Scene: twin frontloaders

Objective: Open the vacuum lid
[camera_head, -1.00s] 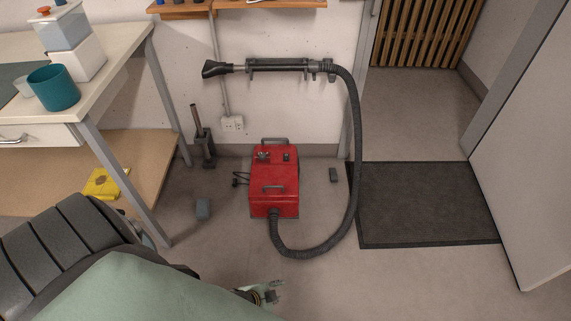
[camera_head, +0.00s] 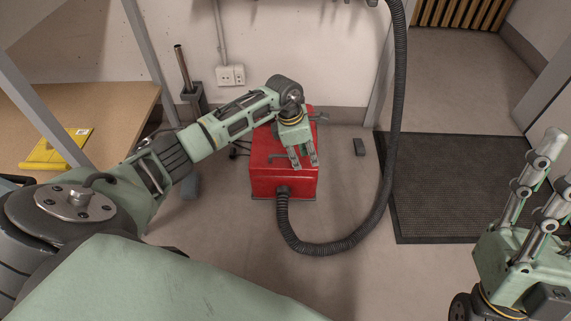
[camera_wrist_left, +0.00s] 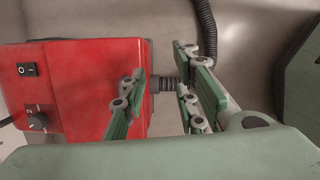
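The red vacuum (camera_head: 270,165) stands on the floor by the wall, with its flat red lid on top looking shut. My left gripper (camera_head: 304,163) is over the lid, covering its middle and part of its far side. Its fingers are apart and empty, pointing toward the vacuum's front edge. The left wrist view shows the red top (camera_wrist_left: 95,75) with a black switch and dial, and the left gripper (camera_wrist_left: 160,75) open near the edge by the hose. Contact cannot be told. My right gripper (camera_head: 560,165) is at the right edge, fingers apart and empty.
A black hose (camera_head: 325,247) curves from the vacuum's front up the right side. A dark mat (camera_head: 460,190) lies to the right. A wooden shelf (camera_head: 90,110) with a yellow item (camera_head: 58,150) is at the left.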

